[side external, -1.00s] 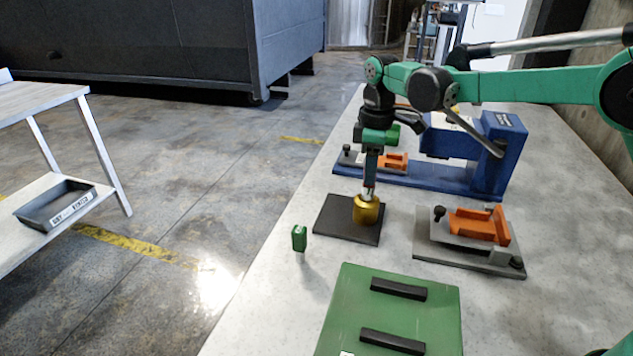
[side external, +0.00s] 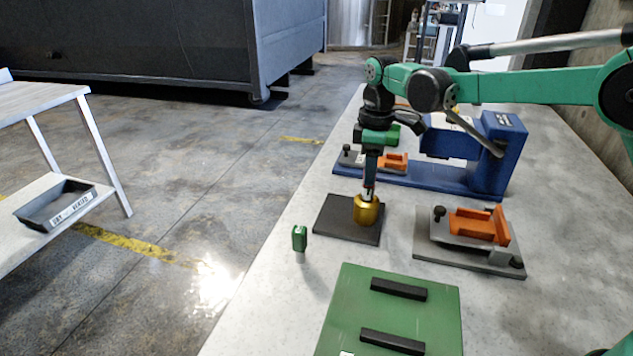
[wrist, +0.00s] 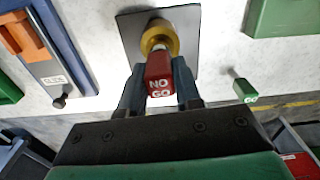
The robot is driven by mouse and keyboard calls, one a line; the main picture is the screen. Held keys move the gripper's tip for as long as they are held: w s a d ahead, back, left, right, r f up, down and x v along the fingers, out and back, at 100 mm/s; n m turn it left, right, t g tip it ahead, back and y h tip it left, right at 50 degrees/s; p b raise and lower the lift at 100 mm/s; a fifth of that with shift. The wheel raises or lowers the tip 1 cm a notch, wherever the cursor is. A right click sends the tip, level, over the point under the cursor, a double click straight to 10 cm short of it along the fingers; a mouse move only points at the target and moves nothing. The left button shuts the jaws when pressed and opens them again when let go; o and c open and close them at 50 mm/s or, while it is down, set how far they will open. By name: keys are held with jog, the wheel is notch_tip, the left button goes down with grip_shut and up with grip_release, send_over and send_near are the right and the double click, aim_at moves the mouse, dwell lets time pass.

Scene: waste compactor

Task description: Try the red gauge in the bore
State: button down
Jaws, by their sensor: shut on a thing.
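The red gauge (wrist: 159,72), marked NO GO, is held upright between the fingers of my gripper (wrist: 158,80), which is shut on its handle.
A green gauge (side external: 299,238), marked GO, stands on the table left of the plate. A green board (side external: 340,300) with black bars lies in front. A grey fixture with an orange block (side external: 480,226) is to the right. A blue press-like frame (side external: 495,150) stands behind.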

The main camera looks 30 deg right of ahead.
jog(key=shift+r, duration=2.3)
